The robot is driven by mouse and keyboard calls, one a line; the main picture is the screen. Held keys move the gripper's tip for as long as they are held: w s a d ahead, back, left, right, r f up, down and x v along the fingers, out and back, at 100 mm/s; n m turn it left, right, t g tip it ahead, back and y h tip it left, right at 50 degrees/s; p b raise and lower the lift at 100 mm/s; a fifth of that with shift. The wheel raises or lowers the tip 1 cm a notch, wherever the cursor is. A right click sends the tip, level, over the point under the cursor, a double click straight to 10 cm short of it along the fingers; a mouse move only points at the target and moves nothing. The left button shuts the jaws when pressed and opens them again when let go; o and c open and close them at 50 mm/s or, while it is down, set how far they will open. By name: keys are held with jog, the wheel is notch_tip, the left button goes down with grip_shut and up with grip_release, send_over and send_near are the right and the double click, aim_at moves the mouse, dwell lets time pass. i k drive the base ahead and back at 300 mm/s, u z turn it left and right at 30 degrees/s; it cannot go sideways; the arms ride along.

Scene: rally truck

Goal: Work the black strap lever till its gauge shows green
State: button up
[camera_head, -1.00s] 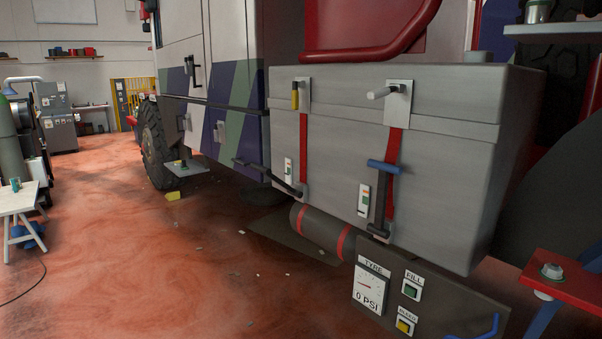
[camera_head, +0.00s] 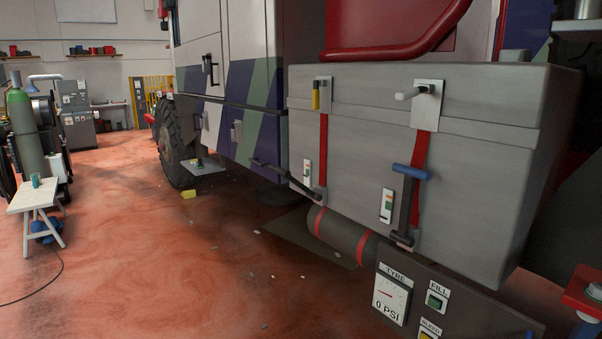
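The grey box on the truck's side has two red straps. The left strap (camera_head: 323,150) has a black lever (camera_head: 287,180) at its lower end, which sticks out to the left and slopes up to a black grip. A small white gauge (camera_head: 307,171) with a green patch sits just left of this strap; its exact reading is too small to tell. The right strap (camera_head: 420,150) has a dark lever with a blue T-handle (camera_head: 411,171), standing nearly upright, and its own gauge (camera_head: 387,205) to the left. My gripper is not in view.
A dark roll (camera_head: 340,235) with red bands lies under the box. A tyre panel (camera_head: 392,293) with buttons stands low in front. A step plate (camera_head: 203,165) and a yellow block (camera_head: 188,194) are by the wheel. The red floor at left is mostly clear.

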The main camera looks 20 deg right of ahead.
aim_at(285, 173)
jog(key=i, duration=0.75)
jog(key=z, duration=0.05)
jog(key=k, duration=1.3)
jog(key=u, duration=0.25)
jog(key=i, duration=0.7)
jog(key=u, duration=0.45)
jog(key=i, duration=0.75)
jog(key=u, duration=0.1)
